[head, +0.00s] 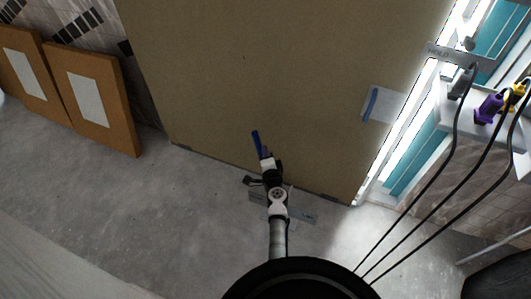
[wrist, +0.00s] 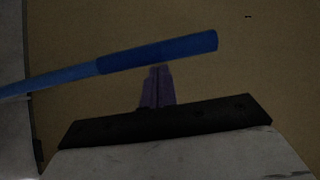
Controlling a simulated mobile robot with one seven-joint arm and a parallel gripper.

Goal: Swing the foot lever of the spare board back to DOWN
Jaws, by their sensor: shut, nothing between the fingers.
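The spare board is most likely the large tan board (head: 270,70) standing upright in the middle of the head view; it also fills the background of the wrist view (wrist: 250,85). A blue lever (head: 255,138) shows in front of its lower part. In the wrist view the blue lever (wrist: 150,57) runs across the picture, its free end at the right and slightly higher. My gripper (head: 264,154) is shut and empty, close to the lever. In the wrist view its purple fingers (wrist: 157,88) end just below the lever; whether they touch it is unclear. The lever's pivot is hidden.
A flat grey metal plate (head: 301,215) lies on the floor by the board's foot, partly behind my arm. Two smaller orange-brown panels (head: 95,100) lean at the left. A bright window, black cables (head: 440,170) and a shelf (head: 490,118) are at the right. Floor at the left is clear.

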